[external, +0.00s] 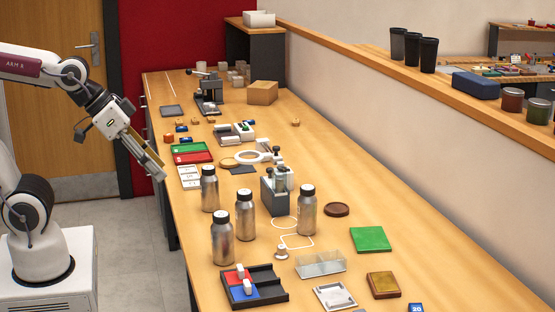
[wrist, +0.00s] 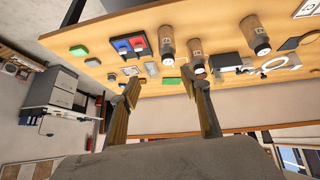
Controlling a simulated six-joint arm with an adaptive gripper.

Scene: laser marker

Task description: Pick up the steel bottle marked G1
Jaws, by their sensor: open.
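Several steel bottles with black caps stand upright on the wooden bench in the external view: a front one (external: 222,240), one just behind it (external: 245,217), one to the right (external: 306,212) and one farther back (external: 209,190). Bottles with small pale labels show in the wrist view (wrist: 167,42), (wrist: 197,53), (wrist: 256,36). The markings are too small to read, so I cannot tell which is G1. My gripper (external: 158,170) is open and empty, left of the bottles by the bench's left edge. Its two fingers show apart in the wrist view (wrist: 167,90).
A black tray (external: 264,291) with red and blue sections lies before the front bottles. A grey block fixture (external: 275,195) stands between the bottles. Green and red trays (external: 192,152) lie near the left edge. A green pad (external: 370,239) is at right, with clear bench beyond.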

